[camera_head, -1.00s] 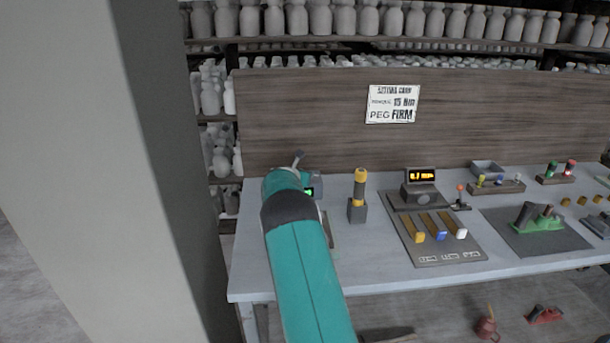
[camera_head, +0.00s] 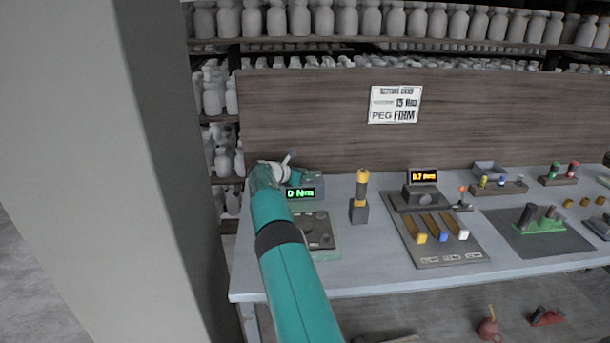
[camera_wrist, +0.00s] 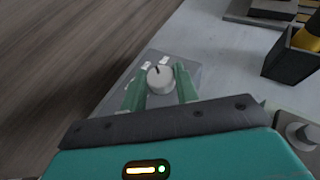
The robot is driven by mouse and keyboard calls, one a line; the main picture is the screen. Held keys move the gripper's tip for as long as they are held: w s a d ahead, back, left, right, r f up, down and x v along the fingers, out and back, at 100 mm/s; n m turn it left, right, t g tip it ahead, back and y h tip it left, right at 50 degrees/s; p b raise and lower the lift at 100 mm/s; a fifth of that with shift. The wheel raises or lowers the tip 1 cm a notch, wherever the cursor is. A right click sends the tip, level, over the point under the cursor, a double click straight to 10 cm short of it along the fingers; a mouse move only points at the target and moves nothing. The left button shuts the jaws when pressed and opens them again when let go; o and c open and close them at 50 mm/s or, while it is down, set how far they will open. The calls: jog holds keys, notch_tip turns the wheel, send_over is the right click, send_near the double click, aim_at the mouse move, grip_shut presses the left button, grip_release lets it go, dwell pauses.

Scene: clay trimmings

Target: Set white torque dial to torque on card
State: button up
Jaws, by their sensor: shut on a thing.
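The white torque dial (camera_wrist: 160,79) is a round knob with a dark pointer mark, on a grey unit (camera_wrist: 205,78) at the far left of the bench. In the wrist view, the green fingers of my gripper (camera_wrist: 160,88) are on either side of the dial, shut on it. In the head view my arm hides the dial. A green display (camera_head: 300,193) on the unit's front seems to read 0 with a torque unit. The setting card (camera_head: 395,104) on the back board shows 15 Nm and PEG FIRM.
A yellow-handled tool (camera_head: 361,190) stands in a dark holder (camera_head: 358,212) right of the unit. Further right is a panel with yellow, blue and white sliders (camera_head: 440,240) and an orange display (camera_head: 424,177). A grey pillar (camera_head: 110,170) stands at left.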

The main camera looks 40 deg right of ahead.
jog(key=shift+r, duration=0.1)
dwell(0.3)
jog(key=o, duration=1)
jog(key=v, duration=1.3)
jog(key=shift+a, duration=0.35)
jog(key=shift+r, duration=0.1)
